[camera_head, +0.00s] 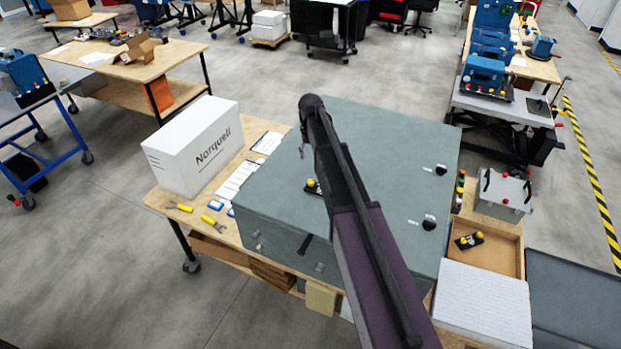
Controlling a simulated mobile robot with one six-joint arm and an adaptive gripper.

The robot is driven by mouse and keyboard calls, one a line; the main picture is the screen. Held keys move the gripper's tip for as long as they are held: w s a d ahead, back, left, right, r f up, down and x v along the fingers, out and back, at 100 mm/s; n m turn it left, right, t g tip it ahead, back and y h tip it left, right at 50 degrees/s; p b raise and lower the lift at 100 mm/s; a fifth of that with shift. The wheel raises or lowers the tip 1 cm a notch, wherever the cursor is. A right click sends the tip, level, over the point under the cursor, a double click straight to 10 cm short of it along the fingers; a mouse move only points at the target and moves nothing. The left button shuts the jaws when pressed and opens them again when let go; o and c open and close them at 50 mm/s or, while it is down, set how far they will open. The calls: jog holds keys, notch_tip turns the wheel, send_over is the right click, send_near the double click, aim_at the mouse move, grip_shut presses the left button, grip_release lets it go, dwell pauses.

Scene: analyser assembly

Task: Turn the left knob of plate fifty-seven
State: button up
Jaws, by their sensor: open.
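A small black plate with a yellow knob (312,187) sits on top of the grey cabinet (280,190). My arm covers its right part, so a second knob there cannot be seen. No number can be read on either plate, so I cannot tell which is fifty-seven. My arm reaches up across the cabinet from the lower right. My gripper cannot be made out; it is hidden behind the arm.
A white Norquell box (194,146) stands left of the cabinet, with yellow-handled tools (181,207) and papers (237,180) near it. Black round knobs (430,223) stick up from the cabinet's right side. A grey box with handles (503,195) stands behind the wooden tray (497,261).

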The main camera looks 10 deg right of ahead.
aim_at(311, 181)
jog(key=shift+r+n, duration=0.25)
jog(key=shift+n, duration=0.45)
jog(key=shift+f, duration=0.2)
notch_tip(311, 181, down, 14)
jog(key=b, duration=1.3)
jog(key=shift+r+b, duration=0.25)
jog(key=shift+b, duration=0.1)
grip_shut()
